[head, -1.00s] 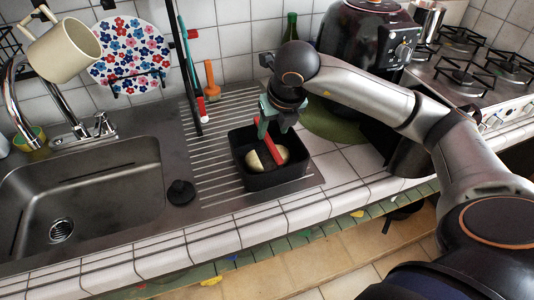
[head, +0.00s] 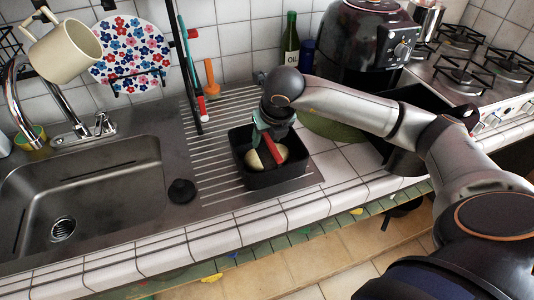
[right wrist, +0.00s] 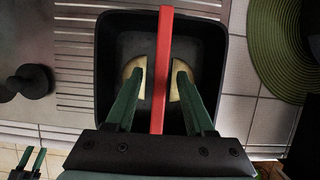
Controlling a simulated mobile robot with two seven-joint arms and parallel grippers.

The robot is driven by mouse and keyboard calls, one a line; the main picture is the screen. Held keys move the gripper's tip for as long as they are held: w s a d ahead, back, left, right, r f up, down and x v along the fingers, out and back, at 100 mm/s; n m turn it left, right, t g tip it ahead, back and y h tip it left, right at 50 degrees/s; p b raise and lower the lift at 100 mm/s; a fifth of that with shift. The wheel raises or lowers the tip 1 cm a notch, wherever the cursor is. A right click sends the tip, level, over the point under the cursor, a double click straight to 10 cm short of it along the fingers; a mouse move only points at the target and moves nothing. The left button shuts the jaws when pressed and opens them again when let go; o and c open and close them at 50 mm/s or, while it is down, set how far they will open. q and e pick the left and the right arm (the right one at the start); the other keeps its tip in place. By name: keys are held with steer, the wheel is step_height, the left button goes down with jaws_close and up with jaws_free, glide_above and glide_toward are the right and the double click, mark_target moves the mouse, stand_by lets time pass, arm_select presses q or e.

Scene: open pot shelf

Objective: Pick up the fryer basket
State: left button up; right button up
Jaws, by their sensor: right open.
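The fryer basket (head: 271,175) is a black square open bin on the ridged drainboard. It also shows in the right wrist view (right wrist: 214,60). A red bar (head: 272,152) crosses over it; whether it is joined to the basket I cannot tell. Cream-coloured pieces (head: 254,160) lie inside. My right gripper (right wrist: 160,72) is open, its green fingers pointing down on both sides of the red bar, apart from it in the right wrist view. What seems to be my left gripper (right wrist: 31,150) shows small at the lower left there, its green fingers apart.
The sink (head: 85,190) is at the left, with a black stopper (head: 181,191) beside the basket. A dark fryer body (head: 362,45) stands behind, right. A round green mat (right wrist: 273,50) lies right of the basket. A green bottle (head: 291,42) stands at the wall.

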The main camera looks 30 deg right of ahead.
steer(key=shift+f+b, duration=0.15)
steer(key=shift+b, duration=0.15)
steer(key=shift+c, duration=0.4)
jaws_close()
stand_by(1.2)
